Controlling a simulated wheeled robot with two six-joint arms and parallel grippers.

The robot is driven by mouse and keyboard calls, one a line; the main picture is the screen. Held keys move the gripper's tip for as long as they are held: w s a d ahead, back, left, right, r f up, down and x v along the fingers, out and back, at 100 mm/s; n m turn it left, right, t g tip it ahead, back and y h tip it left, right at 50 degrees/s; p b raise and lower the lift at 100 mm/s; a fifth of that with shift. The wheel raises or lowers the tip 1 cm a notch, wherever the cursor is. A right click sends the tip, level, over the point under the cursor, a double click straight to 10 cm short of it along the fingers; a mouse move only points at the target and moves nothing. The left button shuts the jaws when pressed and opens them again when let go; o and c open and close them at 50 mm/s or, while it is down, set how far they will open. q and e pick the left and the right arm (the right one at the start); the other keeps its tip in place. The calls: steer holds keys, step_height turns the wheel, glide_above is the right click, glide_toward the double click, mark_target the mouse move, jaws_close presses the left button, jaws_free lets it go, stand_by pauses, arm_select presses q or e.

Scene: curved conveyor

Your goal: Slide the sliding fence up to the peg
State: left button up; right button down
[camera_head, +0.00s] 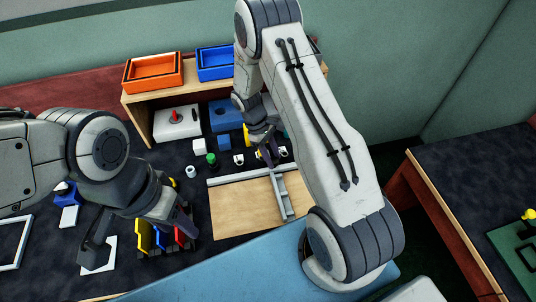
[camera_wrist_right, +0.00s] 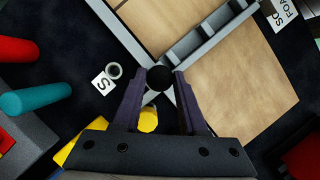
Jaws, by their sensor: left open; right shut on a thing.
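The sliding fence (camera_head: 281,194) is a grey bar lying across a wooden board (camera_head: 240,212), meeting a grey rail (camera_head: 228,178) along the board's far edge. My right gripper (camera_head: 268,152) is at the fence's far end. In the right wrist view, the right gripper (camera_wrist_right: 160,82) is shut on a round black knob (camera_wrist_right: 160,77) where the fence (camera_wrist_right: 205,38) and rail (camera_wrist_right: 122,33) meet. I cannot single out the peg; my right arm hides part of the area. My left gripper (camera_head: 138,230) is open at the lower left, near a rack of coloured pieces.
The coloured rack (camera_head: 150,238) stands under my left gripper. Orange (camera_head: 153,72) and blue (camera_head: 214,62) bins stand on a wooden shelf at the back. Small white, green and black pieces lie beyond the rail. A small ring (camera_wrist_right: 113,71) lies by an S label. The board left of the fence is bare.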

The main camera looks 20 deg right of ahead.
steer(key=shift+a, duration=0.25)
steer(key=shift+w, duration=0.1)
steer(key=shift+c, duration=2.2)
jaws_free()
steer(key=shift+r, duration=0.1)
steer(key=b+v, duration=0.1)
steer(key=v, duration=0.9)
steer(key=shift+r, duration=0.15)
steer(key=shift+w+a, duration=0.1)
steer(key=shift+a, duration=0.05)
